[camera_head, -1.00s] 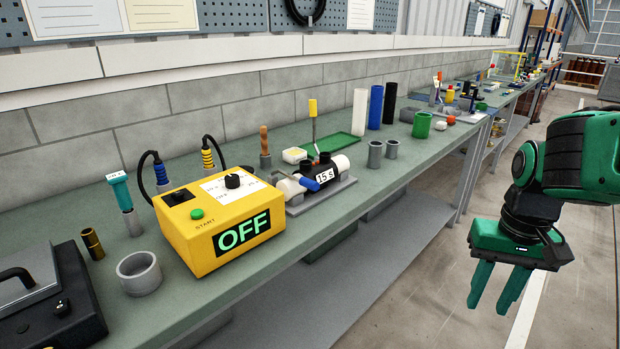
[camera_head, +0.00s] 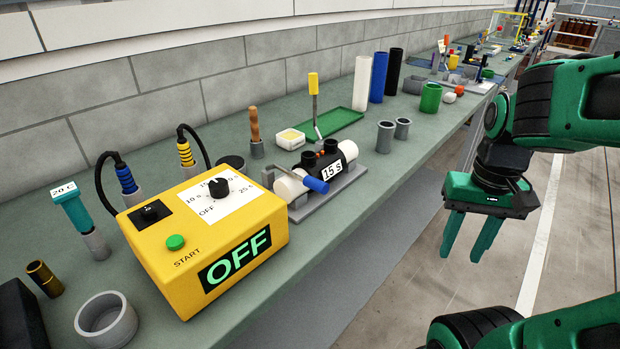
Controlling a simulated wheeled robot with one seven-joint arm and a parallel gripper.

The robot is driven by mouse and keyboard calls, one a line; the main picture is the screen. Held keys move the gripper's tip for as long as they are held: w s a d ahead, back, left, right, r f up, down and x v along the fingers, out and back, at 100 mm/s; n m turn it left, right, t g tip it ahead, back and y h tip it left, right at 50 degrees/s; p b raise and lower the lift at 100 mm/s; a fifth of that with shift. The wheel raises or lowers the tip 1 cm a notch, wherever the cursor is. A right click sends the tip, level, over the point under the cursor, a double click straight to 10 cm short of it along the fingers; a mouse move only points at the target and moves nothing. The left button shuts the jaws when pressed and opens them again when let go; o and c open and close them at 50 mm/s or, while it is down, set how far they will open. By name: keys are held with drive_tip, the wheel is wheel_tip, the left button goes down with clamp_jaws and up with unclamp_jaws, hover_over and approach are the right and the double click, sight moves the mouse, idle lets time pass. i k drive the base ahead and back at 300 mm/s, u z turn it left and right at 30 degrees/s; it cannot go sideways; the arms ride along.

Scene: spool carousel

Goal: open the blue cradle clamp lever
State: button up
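The blue cradle clamp lever (camera_head: 316,185) shows on the front of a grey cradle (camera_head: 330,199) on the workbench. It lies across the cradle's front, below a black fitting (camera_head: 312,166) labelled "15 s". White pipe pieces (camera_head: 288,187) stick out at both ends of the fitting. My gripper (camera_head: 466,251) is green, points downward and hangs off the bench's front edge, to the right of the lever and apart from it. Its two fingers are spread with nothing between them.
A yellow control box (camera_head: 205,235) reading "OFF" stands left of the cradle. Grey cups (camera_head: 385,137) stand to its right. Behind are a green tray (camera_head: 333,122), a yellow-handled tool (camera_head: 314,100) and upright tubes (camera_head: 378,77). The floor beside the bench is clear.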

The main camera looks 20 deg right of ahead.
sight(316, 185)
drive_tip(key=u, duration=0.1)
drive_tip(key=k, duration=1.4)
drive_tip(key=z, duration=0.8)
drive_tip(key=i, duration=1)
drive_tip(key=u, duration=0.05)
